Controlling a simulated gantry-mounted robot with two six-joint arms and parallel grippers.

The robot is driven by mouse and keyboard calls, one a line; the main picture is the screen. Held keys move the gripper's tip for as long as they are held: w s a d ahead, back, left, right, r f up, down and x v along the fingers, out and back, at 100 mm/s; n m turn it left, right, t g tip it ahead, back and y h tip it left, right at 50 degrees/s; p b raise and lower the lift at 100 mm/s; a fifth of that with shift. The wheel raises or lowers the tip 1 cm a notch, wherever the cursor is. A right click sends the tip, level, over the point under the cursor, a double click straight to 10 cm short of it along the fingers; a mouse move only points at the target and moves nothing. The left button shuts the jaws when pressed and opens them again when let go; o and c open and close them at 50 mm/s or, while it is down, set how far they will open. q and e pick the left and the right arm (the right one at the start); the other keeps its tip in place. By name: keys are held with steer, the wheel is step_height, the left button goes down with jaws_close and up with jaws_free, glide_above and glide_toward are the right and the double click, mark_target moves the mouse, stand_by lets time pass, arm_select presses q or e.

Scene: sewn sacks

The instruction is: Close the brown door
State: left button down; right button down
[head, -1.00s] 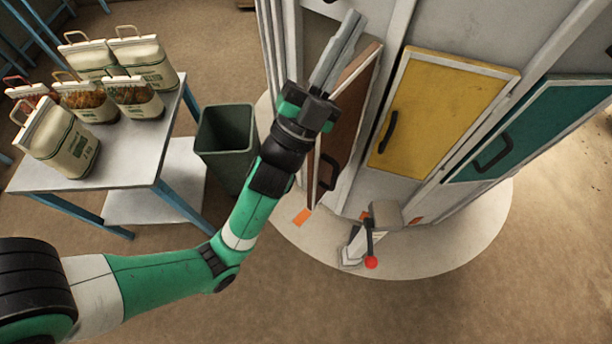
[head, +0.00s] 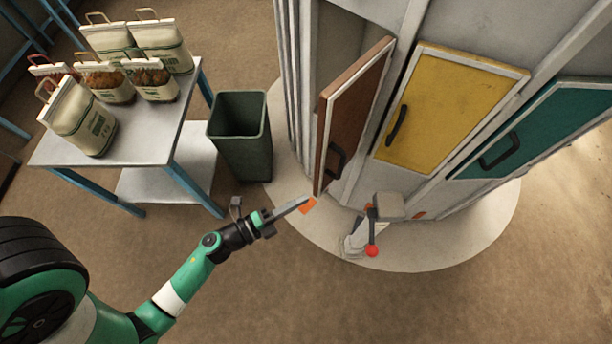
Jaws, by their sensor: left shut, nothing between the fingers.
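The brown door (head: 357,108) is on the left of the grey cabinet in the head view. It stands ajar, swung outward, with a dark gap beside its upper left edge. Its black handle (head: 337,160) is low on its face. My left gripper (head: 304,201) is in front of and below the door, left of its lower corner. Its long fingers are shut with nothing between them, and it looks apart from the door. My right gripper is not in view.
A yellow door (head: 450,105) and a teal door (head: 545,130) look closed. A lever with a red knob (head: 372,250) stands on the round base (head: 430,262). A dark green bin (head: 243,160) and a table (head: 135,150) with several sacks are at the left.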

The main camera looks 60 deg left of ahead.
mark_target(316, 176)
arm_select(q)
steer(key=w+a, duration=0.1)
steer(key=w, duration=0.1)
steer(key=w+a, duration=0.1)
steer(key=w, duration=0.2)
steer(key=w+a, duration=0.1)
steer(key=w, duration=0.2)
steer(key=shift+w, duration=0.1)
steer(key=shift+a+b, duration=0.25)
steer(key=shift+b, duration=0.05)
steer(key=shift+a, duration=0.1)
